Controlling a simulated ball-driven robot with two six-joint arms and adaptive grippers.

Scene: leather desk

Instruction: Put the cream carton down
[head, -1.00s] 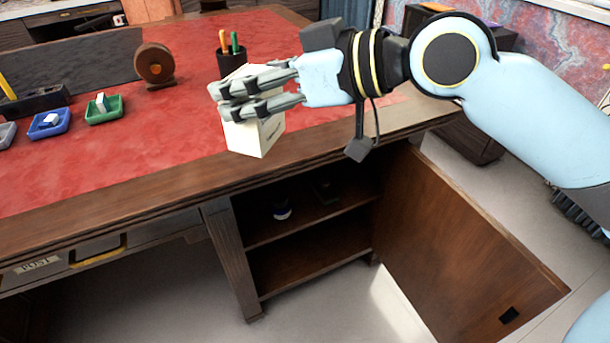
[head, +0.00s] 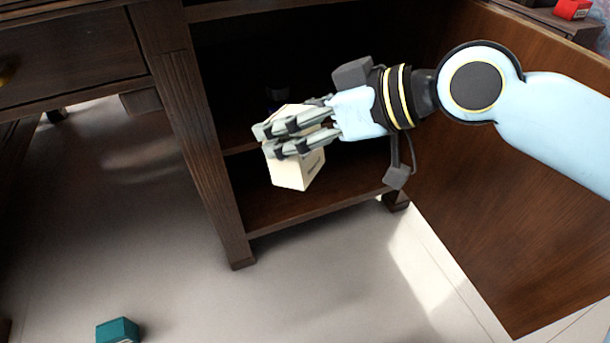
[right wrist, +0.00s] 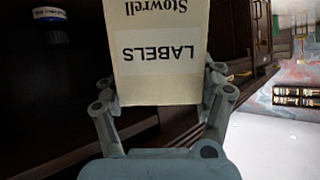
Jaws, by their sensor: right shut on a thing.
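The cream carton (head: 295,172) is held by my right gripper (head: 290,136) in front of the open cabinet in the head view. The fingers are shut around the carton and cover part of its upper half. In the right wrist view the carton (right wrist: 158,55) sits between the fingers (right wrist: 160,100), and its printed text, "Stowrell" and "LABELS", appears upside down. Its far end is cut off by the frame. My left gripper is not in view.
The open cabinet has a lower shelf (head: 290,205) and a dark interior. A dark bottle-like item (right wrist: 50,25) with a blue and white band stands inside. The cabinet door (head: 490,170) stands open at the right. A teal box (head: 118,330) lies on the floor.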

